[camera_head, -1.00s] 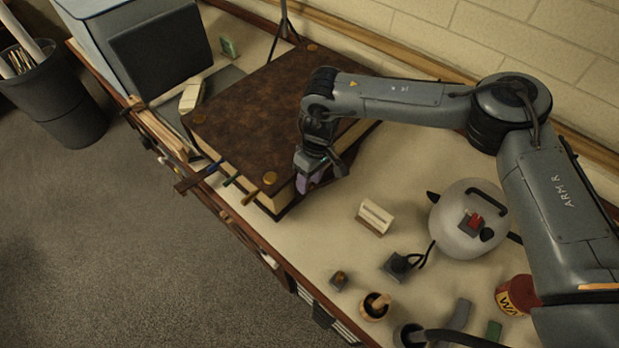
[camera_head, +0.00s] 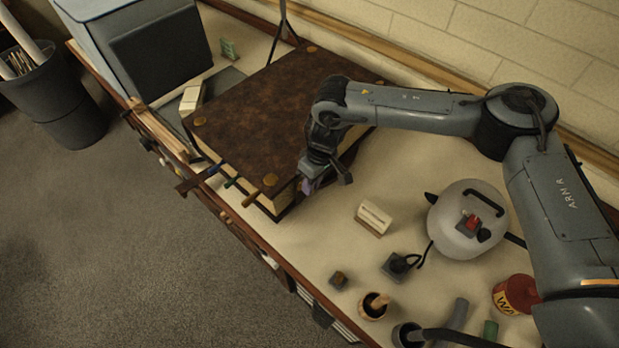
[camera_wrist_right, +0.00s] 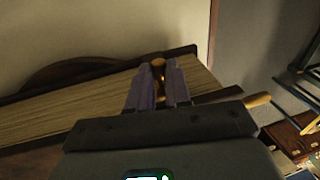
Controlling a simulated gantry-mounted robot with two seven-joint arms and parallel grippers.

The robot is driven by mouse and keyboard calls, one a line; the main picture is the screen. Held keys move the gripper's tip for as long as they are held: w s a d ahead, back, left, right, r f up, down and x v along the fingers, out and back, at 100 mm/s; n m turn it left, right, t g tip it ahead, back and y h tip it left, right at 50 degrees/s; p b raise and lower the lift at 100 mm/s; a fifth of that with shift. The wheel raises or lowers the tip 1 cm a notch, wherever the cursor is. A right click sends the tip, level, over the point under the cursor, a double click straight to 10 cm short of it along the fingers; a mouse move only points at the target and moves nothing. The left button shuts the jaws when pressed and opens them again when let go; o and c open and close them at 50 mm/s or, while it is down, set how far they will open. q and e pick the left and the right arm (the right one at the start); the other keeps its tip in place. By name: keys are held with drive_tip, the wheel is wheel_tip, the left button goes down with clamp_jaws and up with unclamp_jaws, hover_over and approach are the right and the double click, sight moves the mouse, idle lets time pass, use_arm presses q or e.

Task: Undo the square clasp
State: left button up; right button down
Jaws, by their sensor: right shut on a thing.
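A large brown leather-covered book (camera_head: 265,118) with brass corner pieces lies on the bench. My right gripper (camera_head: 308,186) is at the book's right side, by the page edge. In the right wrist view its two purple fingers (camera_wrist_right: 158,85) are shut on a small brass-coloured clasp piece (camera_wrist_right: 158,67) at the page edge. The fingers hide much of this piece, so I cannot tell if it is square. The page block (camera_wrist_right: 70,105) and the dark cover edges show there too. My left gripper is not in view.
Blue (camera_head: 211,170), green (camera_head: 231,182) and orange (camera_head: 251,197) rods stick out along the book's front-left edge. A white card block (camera_head: 373,217), a round pale pot (camera_head: 462,235) and a red tin (camera_head: 515,295) stand to the right.

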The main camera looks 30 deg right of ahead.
use_arm(q)
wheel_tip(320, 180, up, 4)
drive_tip(key=p, duration=0.3)
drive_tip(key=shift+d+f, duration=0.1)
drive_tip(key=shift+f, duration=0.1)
use_arm(e)
drive_tip(key=s+d+f+t+y, duration=0.2)
drive_tip(key=s+f+t, duration=0.2)
drive_tip(key=s+t, duration=0.1)
drive_tip(key=shift+s+d+f+n+t, duration=0.3)
drive_tip(key=shift+s+d+t, duration=0.1)
drive_tip(key=shift+s, duration=0.5)
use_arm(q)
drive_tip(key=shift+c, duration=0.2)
